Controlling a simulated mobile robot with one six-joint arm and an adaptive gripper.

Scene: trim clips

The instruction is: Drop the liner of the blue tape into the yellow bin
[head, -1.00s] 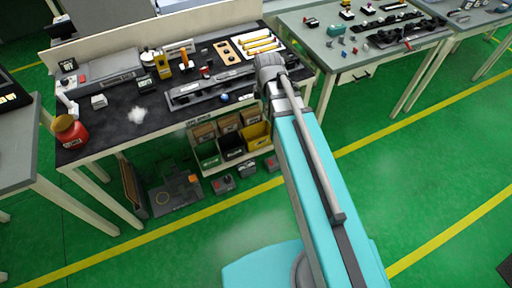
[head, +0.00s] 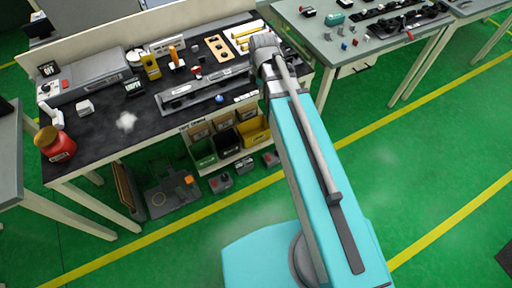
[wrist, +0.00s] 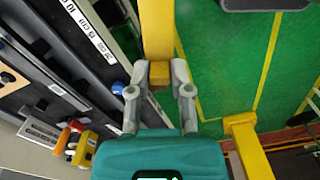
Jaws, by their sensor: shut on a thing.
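In the wrist view my gripper (wrist: 160,74) is shut on one end of a yellow-orange strip, which looks like the liner (wrist: 157,30). The strip runs away past the fingertips to the top of the picture. In the head view my gripper is hidden behind my wrist, at the front right of the dark-topped bench. The yellow bin (head: 255,131) stands in the rack under the bench front, just below my wrist. A small blue round thing (head: 219,98) sits on the bench; I cannot tell if it is the blue tape. It may also show in the wrist view (wrist: 117,88).
A green bin (head: 203,153) and a black bin (head: 230,142) stand left of the yellow one. A long grey rail (head: 190,92) lies along the bench. A red jar (head: 57,146) stands at its left corner.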

